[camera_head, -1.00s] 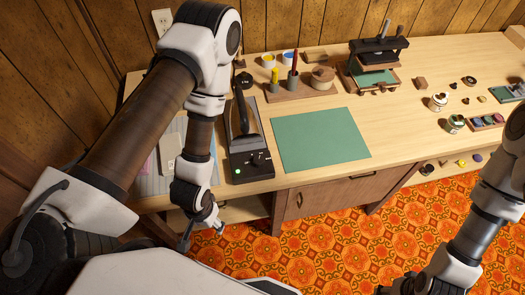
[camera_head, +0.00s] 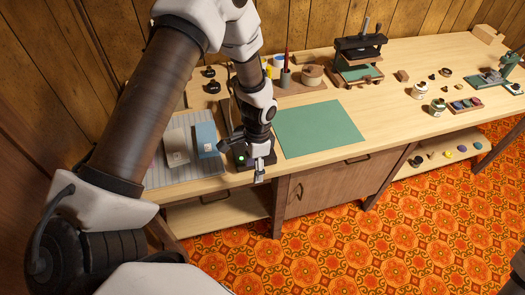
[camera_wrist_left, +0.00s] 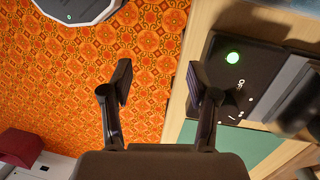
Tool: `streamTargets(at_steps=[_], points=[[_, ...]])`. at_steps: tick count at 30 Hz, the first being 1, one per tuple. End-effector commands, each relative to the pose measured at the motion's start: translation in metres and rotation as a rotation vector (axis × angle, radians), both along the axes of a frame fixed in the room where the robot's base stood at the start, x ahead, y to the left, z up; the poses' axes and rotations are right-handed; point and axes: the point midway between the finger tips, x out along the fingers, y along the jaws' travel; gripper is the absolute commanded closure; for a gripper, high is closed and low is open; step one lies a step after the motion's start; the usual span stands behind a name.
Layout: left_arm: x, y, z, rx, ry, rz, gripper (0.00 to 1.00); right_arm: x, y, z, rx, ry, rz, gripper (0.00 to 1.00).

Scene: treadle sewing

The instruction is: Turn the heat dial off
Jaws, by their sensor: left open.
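The heat dial belongs to a black machine with a lever (camera_head: 238,155) at the table's front edge; its top panel (camera_wrist_left: 262,68) shows at the right of the left wrist view. A green light (camera_wrist_left: 233,58) glows there, with white "OFF" lettering beside it. A dark round knob (camera_wrist_left: 229,109), apparently the dial, shows partly behind a finger. My left gripper (camera_head: 245,163) is open and empty over the machine's front end. In the left wrist view its fingers (camera_wrist_left: 158,80) stand apart, one overlapping the panel's edge; I cannot tell whether it touches.
A green mat (camera_head: 320,129) lies right of the machine. A grey ribbed board (camera_head: 160,178) with a blue block (camera_head: 206,137) lies left. A holder with pots and a press (camera_head: 359,55) stand behind. Orange patterned floor (camera_head: 370,235) is clear in front.

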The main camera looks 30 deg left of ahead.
Motion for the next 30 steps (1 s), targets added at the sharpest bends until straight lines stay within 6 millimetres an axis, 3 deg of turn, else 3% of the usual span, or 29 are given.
streamTargets(at_steps=[1,3,6,10,21,29,30], points=[[0.036,0.014,0.006,0.006,-0.059,-0.021,0.40,0.000,0.000,-0.029,0.000,0.000,0.000,0.45],[0.069,0.028,0.034,0.014,-0.124,-0.039,0.40,0.000,0.000,-0.042,0.000,0.001,0.000,0.45],[0.089,0.038,0.060,0.020,-0.173,-0.043,0.40,0.000,0.000,-0.047,0.000,0.000,0.000,0.45],[0.091,0.039,0.056,0.021,-0.177,-0.044,0.40,0.000,0.000,-0.040,0.000,0.000,0.000,0.45],[0.090,0.039,-0.006,0.021,-0.176,-0.041,0.40,0.000,0.000,-0.032,0.000,0.000,0.000,0.45],[0.091,0.039,-0.011,0.020,-0.178,-0.041,0.40,0.000,0.000,-0.033,0.000,0.000,0.000,0.45],[0.091,0.039,-0.011,0.020,-0.178,-0.041,0.51,0.000,0.000,-0.033,0.000,0.000,0.000,0.45]])
